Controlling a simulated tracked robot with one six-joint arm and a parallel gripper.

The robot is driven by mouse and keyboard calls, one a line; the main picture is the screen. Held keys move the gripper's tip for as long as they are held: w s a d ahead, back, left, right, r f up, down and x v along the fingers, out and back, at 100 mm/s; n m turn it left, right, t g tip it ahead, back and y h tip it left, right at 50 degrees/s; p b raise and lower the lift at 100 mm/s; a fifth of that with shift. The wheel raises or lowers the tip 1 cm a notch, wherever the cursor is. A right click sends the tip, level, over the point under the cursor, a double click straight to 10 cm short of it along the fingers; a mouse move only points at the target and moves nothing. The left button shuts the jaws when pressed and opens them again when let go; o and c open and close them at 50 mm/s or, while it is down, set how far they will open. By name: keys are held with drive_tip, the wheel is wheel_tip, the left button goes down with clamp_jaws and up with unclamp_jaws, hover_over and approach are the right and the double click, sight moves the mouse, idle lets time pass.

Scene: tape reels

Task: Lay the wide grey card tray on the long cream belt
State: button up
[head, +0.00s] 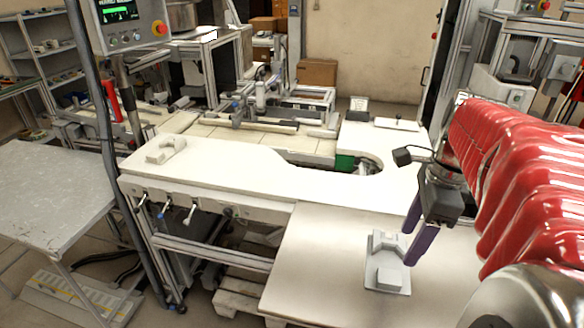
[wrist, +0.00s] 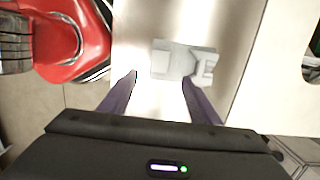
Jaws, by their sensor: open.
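A light grey tray-like piece (head: 388,278) with raised blocks on a flat base lies on the smooth metal-looking table at the front right; I take it for the wide grey card tray. It also shows in the wrist view (wrist: 172,62), just beyond my fingertips. My gripper (head: 407,246) is open, with its purple fingers pointing down beside the tray's right side in the head view. In the wrist view the fingers (wrist: 160,80) are apart with nothing held between them. A long cream surface (head: 230,165) runs behind the table; I cannot tell for certain that it is the belt.
A pale block-shaped piece (head: 166,149) sits on the cream surface's left end. A rounded cutout (head: 355,163) breaks that surface towards the right. A control panel (head: 128,22) on a post stands at the left. The front table (head: 315,260) is clear left of the tray.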

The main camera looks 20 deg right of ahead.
hover_over(390, 276)
drive_tip(key=f, duration=0.7)
drive_tip(key=shift+s+d, duration=0.25)
drive_tip(key=shift+d, duration=0.05)
drive_tip(key=shift+w+a+f, duration=0.15)
drive_tip(key=shift+f, duration=1.15)
drive_tip(key=shift+w+a+f, duration=0.1)
drive_tip(key=shift+f, duration=1.2)
drive_tip(key=c, duration=1.3)
drive_tip(key=shift+r, duration=0.1)
wheel_tip(390, 276, up, 10)
drive_tip(key=shift+f, duration=0.1)
